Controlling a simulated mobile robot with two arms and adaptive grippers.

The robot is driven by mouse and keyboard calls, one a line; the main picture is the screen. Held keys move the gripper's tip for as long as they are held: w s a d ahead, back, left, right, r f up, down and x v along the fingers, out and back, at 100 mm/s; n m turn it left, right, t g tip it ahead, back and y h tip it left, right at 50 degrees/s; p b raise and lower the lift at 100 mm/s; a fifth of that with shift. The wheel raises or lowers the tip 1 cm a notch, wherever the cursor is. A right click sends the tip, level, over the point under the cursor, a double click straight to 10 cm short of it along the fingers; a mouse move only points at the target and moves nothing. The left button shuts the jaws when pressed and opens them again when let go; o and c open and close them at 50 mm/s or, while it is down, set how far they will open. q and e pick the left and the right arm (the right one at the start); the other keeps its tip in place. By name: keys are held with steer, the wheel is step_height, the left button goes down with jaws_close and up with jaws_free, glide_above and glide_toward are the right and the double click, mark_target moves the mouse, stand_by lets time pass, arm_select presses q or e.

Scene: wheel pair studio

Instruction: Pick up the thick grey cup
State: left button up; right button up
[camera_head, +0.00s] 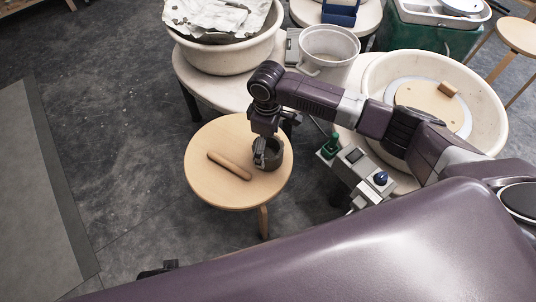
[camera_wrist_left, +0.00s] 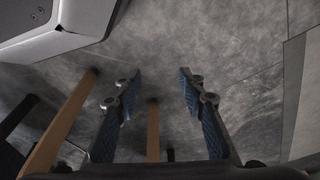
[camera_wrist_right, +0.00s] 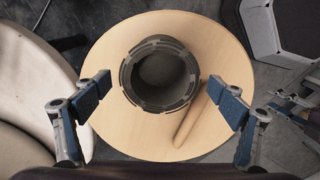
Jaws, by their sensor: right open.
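The thick grey cup (camera_head: 274,158) stands upright on a round wooden stool (camera_head: 210,190). The right wrist view looks down into the cup (camera_wrist_right: 160,75), showing its hollow inside and notched rim. My right gripper (camera_head: 262,150) is over the stool at the cup and partly hides it in the head view. In the right wrist view its fingers (camera_wrist_right: 163,88) are spread wide on either side of the cup, with nothing between the pads gripped. My left gripper (camera_wrist_left: 159,74) is open and empty above the grey floor.
A wooden rod (camera_head: 229,166) lies on the stool beside the cup, close to one right finger in the right wrist view. A potter's wheel (camera_head: 485,110) is at the right.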

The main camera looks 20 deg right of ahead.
steer(key=shift+f, duration=0.85)
steer(key=shift+r, duration=0.1)
steer(key=c, duration=1.6)
